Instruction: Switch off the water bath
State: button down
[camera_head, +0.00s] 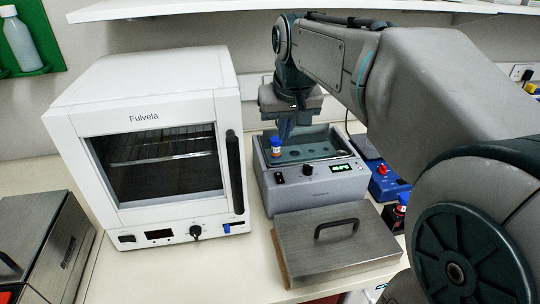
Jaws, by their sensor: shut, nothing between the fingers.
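The water bath (318,188) is a grey box on the bench, uncovered, with water and holes showing inside. Its front panel carries a black switch (279,178) at the left, a black knob (307,169) in the middle and a lit green display (341,168) at the right. I cannot tell the switch's position. A blue-capped tube (276,147) stands at the left of the bath's opening. My gripper (286,133) points down over the back left of the bath, with its fingers shut and empty, close to the tube and above and behind the switch.
A metal lid (300,257) with a black handle lies in front of the bath. A white oven (150,215) stands close at left. A blue device (384,184) and a red-and-blue object (401,208) are at right. A shelf (200,9) overhangs.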

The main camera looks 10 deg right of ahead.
aim_at(277, 174)
jog(key=x, duration=0.9)
jog(key=p+x, duration=0.1)
jog(key=x, duration=0.4)
jog(key=shift+s+f, duration=0.1)
jog(key=shift+s, duration=0.3)
jog(key=shift+a, duration=0.1)
